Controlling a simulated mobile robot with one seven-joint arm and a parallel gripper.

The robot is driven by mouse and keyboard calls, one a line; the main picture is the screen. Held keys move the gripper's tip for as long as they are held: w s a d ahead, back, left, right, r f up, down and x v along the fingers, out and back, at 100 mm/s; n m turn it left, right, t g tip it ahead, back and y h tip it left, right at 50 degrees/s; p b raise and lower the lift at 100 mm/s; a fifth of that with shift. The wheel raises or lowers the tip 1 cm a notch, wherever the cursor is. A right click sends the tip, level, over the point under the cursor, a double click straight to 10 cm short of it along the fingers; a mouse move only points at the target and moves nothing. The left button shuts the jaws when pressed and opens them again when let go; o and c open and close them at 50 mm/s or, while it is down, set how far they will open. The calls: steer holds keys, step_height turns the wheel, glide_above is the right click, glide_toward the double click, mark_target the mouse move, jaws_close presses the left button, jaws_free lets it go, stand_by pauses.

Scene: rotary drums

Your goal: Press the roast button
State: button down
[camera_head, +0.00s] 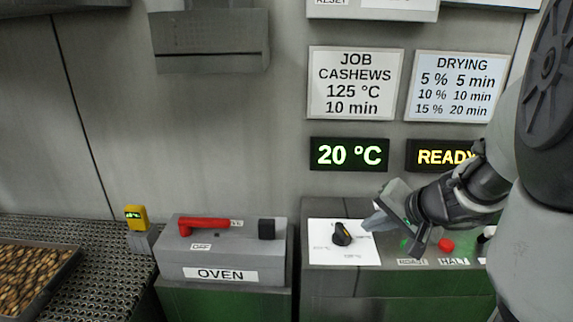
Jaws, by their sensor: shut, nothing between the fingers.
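The green roast button (404,244) sits on the control box (330,281), above a partly covered "ROAST" label (412,262). My gripper (372,222) is shut and empty. It hangs over the control box, left of and above the roast button, with its fingertips near the right side of the black dial. My gripper partly covers the button area, and I cannot tell whether it touches the panel.
A red halt button (446,245) is close on the right. A black dial (342,234) is on a white plate. An oven switch box (220,250) with a red lever (204,226) stands left. Displays read "20 °C" (349,155) and "READY" (442,157). A tray of nuts (70,262) lies far left.

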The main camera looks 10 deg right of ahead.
steer(key=d+r+m+h+p, duration=0.1)
steer(key=d+r+h+p, duration=0.1)
steer(key=d, duration=1)
steer(key=shift+w+r+t+h, duration=0.4)
steer(key=shift+r+h, duration=0.3)
step_height(320, 180, down, 7)
steer(key=b, duration=0.5)
steer(key=shift+f, duration=0.2)
steer(key=shift+f+b, duration=0.7)
steer(key=shift+b, duration=0.3)
steer(key=shift+f+b, duration=0.2)
steer(key=shift+b, duration=0.1)
steer(key=shift+f+b, duration=0.25)
steer(key=shift+b, duration=0.25)
